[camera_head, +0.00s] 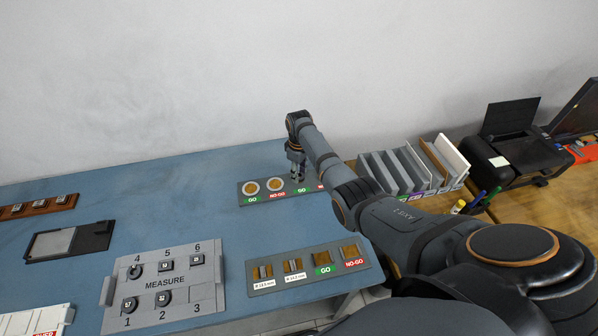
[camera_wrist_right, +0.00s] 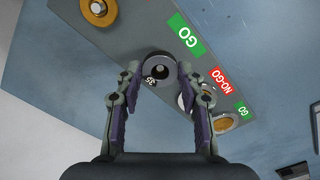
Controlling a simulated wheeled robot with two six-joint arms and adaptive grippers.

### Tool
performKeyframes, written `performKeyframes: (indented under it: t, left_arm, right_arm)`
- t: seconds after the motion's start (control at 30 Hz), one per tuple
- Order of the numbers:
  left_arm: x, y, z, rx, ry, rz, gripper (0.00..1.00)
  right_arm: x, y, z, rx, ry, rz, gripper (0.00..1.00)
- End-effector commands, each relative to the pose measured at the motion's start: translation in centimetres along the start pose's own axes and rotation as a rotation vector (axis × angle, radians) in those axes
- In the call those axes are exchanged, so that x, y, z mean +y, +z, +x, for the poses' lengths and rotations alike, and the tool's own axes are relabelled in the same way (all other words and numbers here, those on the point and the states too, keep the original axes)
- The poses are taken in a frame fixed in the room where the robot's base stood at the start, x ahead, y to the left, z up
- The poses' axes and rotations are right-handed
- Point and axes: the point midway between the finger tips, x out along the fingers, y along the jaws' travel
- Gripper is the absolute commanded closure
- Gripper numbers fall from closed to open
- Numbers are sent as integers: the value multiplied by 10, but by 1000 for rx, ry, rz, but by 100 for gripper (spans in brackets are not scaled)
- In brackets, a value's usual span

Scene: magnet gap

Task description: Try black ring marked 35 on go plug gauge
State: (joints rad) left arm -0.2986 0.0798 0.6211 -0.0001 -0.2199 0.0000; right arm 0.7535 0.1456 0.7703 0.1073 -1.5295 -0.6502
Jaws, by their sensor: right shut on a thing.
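My right gripper (camera_head: 296,180) is over the grey gauge plate (camera_head: 246,199), at the third place from the left, by a green GO label (camera_wrist_right: 187,35). In the right wrist view its two fingers (camera_wrist_right: 158,75) are closed on the dark ring marked 35 (camera_wrist_right: 149,68). A pale pin top shows in the ring's hole, so the ring is over or around the go plug gauge (camera_wrist_right: 159,71). I cannot tell how far down it sits. The gripper hides this spot in the head view. My left gripper is not in view.
Two gold discs (camera_head: 250,188) stand on the plate's left half. A MEASURE tray (camera_head: 165,300) with several dark rings and a second GO/NO-GO plate (camera_head: 310,288) lie nearer. A grey file rack (camera_head: 400,170) stands right.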

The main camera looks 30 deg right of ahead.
Motion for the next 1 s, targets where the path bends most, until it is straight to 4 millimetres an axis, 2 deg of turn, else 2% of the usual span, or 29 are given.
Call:
performKeyframes:
  t: [0.33,0.37,0.53,0.77,1.0]
  left_arm:
    - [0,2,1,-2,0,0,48]
    - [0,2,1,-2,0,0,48]
    - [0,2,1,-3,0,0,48]
    - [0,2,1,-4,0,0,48]
    - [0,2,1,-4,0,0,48]
  right_arm:
    - [0,0,3,0,0,0,94]
    - [0,0,3,0,0,0,59]
    - [0,0,3,0,0,0,36]
    - [0,0,3,0,0,0,35]
    - [0,0,3,0,0,0,53]
